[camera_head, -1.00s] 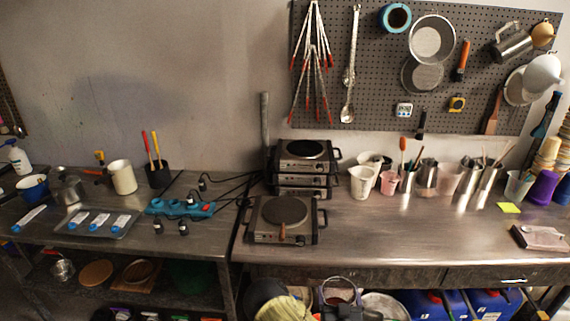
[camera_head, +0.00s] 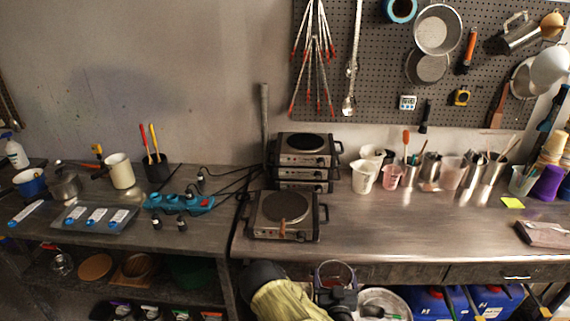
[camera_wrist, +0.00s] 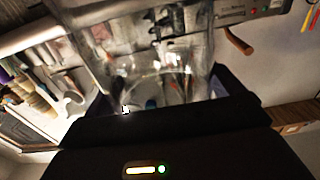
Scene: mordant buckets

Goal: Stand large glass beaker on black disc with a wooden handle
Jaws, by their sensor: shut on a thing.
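The black disc (camera_head: 287,206) lies flat on the front hot plate on the bench. Its wooden handle (camera_head: 282,230) points toward me, and a wooden handle (camera_wrist: 236,40) also shows at the upper right of the wrist view. My gripper (camera_head: 336,296) is at the bottom of the head view, in front of the bench edge and apart from the disc. It is shut on a large clear glass beaker (camera_head: 334,271). The beaker (camera_wrist: 170,65) fills the middle of the wrist view between the fingers, and the bench shows through it. Its lower part is hidden in the head view.
Stacked hot plates (camera_head: 305,160) stand behind the front hot plate (camera_head: 310,232). White jugs (camera_head: 364,177) and metal cups of tools (camera_head: 430,170) stand along the back right.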

